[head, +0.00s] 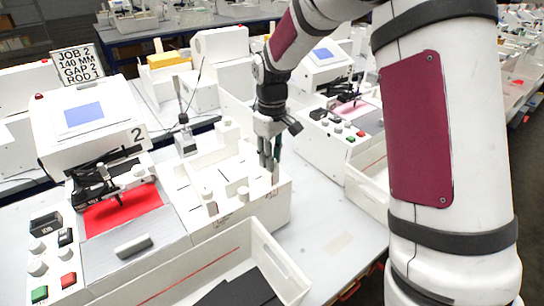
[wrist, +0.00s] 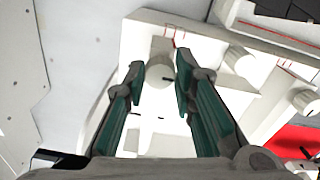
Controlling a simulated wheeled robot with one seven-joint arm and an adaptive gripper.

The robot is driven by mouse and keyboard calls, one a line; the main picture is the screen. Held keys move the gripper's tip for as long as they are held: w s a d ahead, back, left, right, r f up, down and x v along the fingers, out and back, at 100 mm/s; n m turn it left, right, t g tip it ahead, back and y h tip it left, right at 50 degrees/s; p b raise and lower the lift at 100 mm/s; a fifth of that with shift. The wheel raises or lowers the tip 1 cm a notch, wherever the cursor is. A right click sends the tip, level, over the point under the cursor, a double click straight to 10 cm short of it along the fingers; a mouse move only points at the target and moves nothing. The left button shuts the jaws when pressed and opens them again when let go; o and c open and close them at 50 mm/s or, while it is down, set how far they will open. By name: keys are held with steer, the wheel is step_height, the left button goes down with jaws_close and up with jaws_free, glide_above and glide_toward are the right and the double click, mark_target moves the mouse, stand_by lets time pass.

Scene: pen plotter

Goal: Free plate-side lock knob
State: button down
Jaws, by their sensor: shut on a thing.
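My gripper (head: 270,163) reaches down at the right end of a white block-like fixture (head: 262,212) beside the plotter marked 2. In the wrist view its two teal-padded fingers (wrist: 158,68) stand on either side of a round pale knob (wrist: 158,76) and are shut on it. In the head view the fingers and the fixture's wall hide this knob. Two more pale knobs show to the right in the wrist view, an upper one (wrist: 240,61) and a lower one (wrist: 303,101). I cannot tell from any label which knob is plate-side.
The plotter (head: 95,120) with a red sheet (head: 122,208) stands at left, under a sign (head: 77,63) reading JOB 2, 140 MM, GAP 2, ROD 1. A white tray (head: 265,240) stands in front of the fixture. The table (head: 345,215) right of it is mostly clear.

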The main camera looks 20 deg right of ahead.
stand_by(0.3)
steer(key=c, duration=1.3)
jaws_free()
steer(key=shift+c, duration=0.2)
step_height(320, 180, up, 12)
